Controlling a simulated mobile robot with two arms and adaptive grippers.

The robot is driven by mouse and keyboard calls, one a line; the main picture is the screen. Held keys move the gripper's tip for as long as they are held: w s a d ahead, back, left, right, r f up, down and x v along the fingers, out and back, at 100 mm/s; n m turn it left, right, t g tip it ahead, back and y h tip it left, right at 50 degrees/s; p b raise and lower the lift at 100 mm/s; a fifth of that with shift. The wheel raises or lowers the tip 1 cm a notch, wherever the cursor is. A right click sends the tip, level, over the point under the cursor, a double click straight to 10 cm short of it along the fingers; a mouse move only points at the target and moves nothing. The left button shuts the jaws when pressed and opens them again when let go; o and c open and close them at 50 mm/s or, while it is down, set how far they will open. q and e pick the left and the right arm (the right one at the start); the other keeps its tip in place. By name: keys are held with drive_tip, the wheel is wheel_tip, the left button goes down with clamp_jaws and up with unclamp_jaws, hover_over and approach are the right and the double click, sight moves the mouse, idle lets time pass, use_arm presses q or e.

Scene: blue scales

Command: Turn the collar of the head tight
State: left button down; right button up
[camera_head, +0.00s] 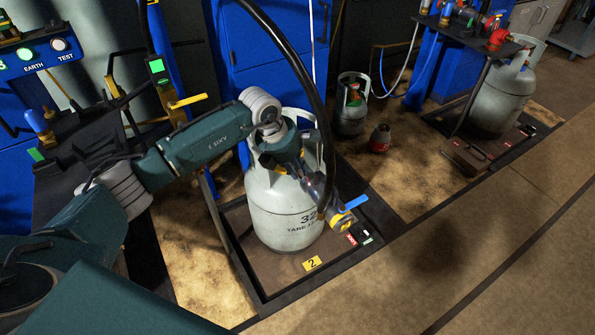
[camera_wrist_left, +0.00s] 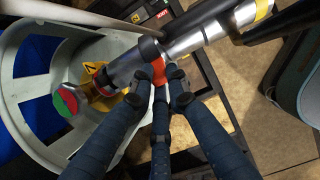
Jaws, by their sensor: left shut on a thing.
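The silver filling head (camera_wrist_left: 200,35) crosses the left wrist view, from the cylinder's valve to the upper right. It also shows in the head view (camera_head: 333,212), with a blue lever. Around its shaft is a dark collar (camera_wrist_left: 149,48) with an orange-red bar. My left gripper (camera_wrist_left: 160,82) is shut on this bar, its fingers on both sides. In the head view the gripper (camera_head: 314,188) is small and dark against the grey cylinder (camera_head: 282,212). The cylinder stands upright, its shroud (camera_wrist_left: 30,75) around the valve. Whether the threads are seated is hidden. My right gripper is not in view.
The cylinder stands on a framed scale platform (camera_head: 245,275) with a yellow "2" tag (camera_head: 312,263). A black hose (camera_head: 312,70) hangs close to my arm. A small cylinder (camera_head: 351,105) and a red-grey canister (camera_head: 380,138) stand behind.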

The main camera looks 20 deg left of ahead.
use_arm(q)
drive_tip(key=shift+w+d+r+g+y+p, duration=0.3)
drive_tip(key=shift+w+g+y+p, duration=0.15)
drive_tip(key=shift+g, duration=0.25)
drive_tip(key=shift+w+d+g+y, duration=0.1)
drive_tip(key=shift+g+y, duration=0.25)
drive_tip(key=shift+g, duration=0.05)
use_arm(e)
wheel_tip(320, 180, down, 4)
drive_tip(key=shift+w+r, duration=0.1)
use_arm(q)
drive_tip(key=c, duration=1.7)
unclamp_jaws()
drive_tip(key=shift+o, duration=0.2)
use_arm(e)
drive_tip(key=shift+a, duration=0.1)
use_arm(q)
drive_tip(key=shift+r, duration=0.25)
wheel_tip(320, 180, up, 11)
drive_tip(key=s+a, duration=0.1)
drive_tip(key=shift+s+r, duration=0.15)
drive_tip(key=shift+r, duration=0.05)
